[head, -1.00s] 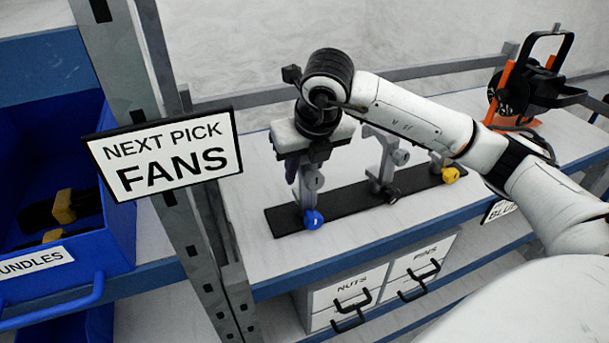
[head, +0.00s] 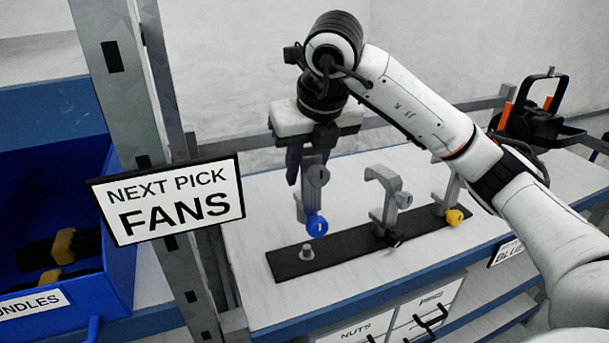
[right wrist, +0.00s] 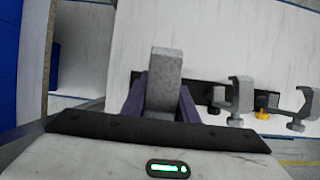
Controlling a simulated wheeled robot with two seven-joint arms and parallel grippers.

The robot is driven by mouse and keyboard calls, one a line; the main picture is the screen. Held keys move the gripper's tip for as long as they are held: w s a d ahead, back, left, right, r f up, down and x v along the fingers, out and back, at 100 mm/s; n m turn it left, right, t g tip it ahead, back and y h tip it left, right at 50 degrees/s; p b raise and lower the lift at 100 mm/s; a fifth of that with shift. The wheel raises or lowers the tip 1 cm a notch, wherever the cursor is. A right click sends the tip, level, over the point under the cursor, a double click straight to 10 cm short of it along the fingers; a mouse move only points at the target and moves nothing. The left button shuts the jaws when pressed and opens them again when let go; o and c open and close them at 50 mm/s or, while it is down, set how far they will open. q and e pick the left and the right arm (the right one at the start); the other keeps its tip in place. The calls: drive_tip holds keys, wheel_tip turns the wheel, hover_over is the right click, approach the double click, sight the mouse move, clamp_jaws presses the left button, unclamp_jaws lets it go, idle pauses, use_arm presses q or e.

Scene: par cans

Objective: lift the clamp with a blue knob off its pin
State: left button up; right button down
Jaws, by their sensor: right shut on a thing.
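The grey clamp with a blue knob (head: 316,225) hangs in my right gripper (head: 308,160), clear of the black base strip (head: 345,251). Its bare pin (head: 306,252) stands up from the left end of the strip, below and slightly left of the blue knob. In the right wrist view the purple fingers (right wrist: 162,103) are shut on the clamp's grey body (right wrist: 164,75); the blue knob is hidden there. My left gripper is not in view.
A clamp with a black knob (head: 388,200) and one with a yellow knob (head: 449,200) stand on the strip to the right. A NEXT PICK FANS sign (head: 168,198) and a metal post (head: 150,120) are at the left. A blue bin (head: 122,250) stands beyond the post.

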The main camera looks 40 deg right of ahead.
sight(305, 194)
drive_tip(key=shift+f, duration=0.1)
drive_tip(key=shift+f+b, duration=2.3)
drive_tip(key=shift+f, duration=0.4)
